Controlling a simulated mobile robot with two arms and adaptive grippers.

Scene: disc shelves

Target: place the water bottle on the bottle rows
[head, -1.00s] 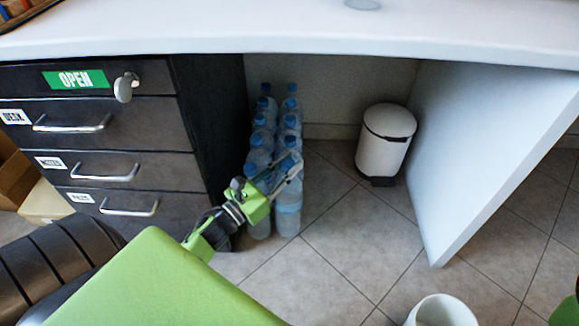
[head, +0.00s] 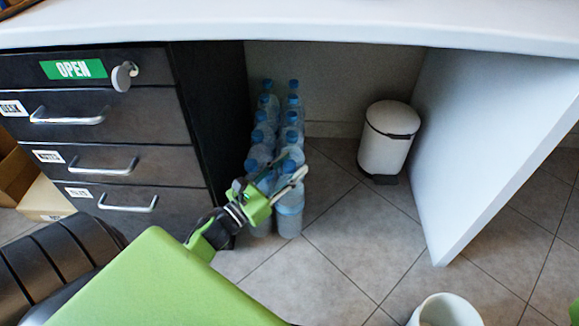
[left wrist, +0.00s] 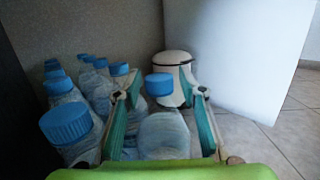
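The bottle rows are clear plastic water bottles with blue caps, standing upright on the floor in two rows (head: 265,115) under the desk. The water bottle (head: 289,222) at the near end of the right row stands upright. My left gripper (head: 284,180) is at this bottle's upper part, fingers spread on either side. In the left wrist view, the water bottle (left wrist: 165,135) is between the green finger pads of the left gripper (left wrist: 160,92), with small gaps visible beside it. Its base is hidden there. My right gripper is not in view.
A dark drawer cabinet (head: 210,120) stands close to the left of the rows. A white pedal bin (head: 386,140) stands behind right. The white desk top (head: 300,25) is overhead, its side panel (head: 480,150) at right. A white round container (head: 445,312) is at front. Tiled floor between is clear.

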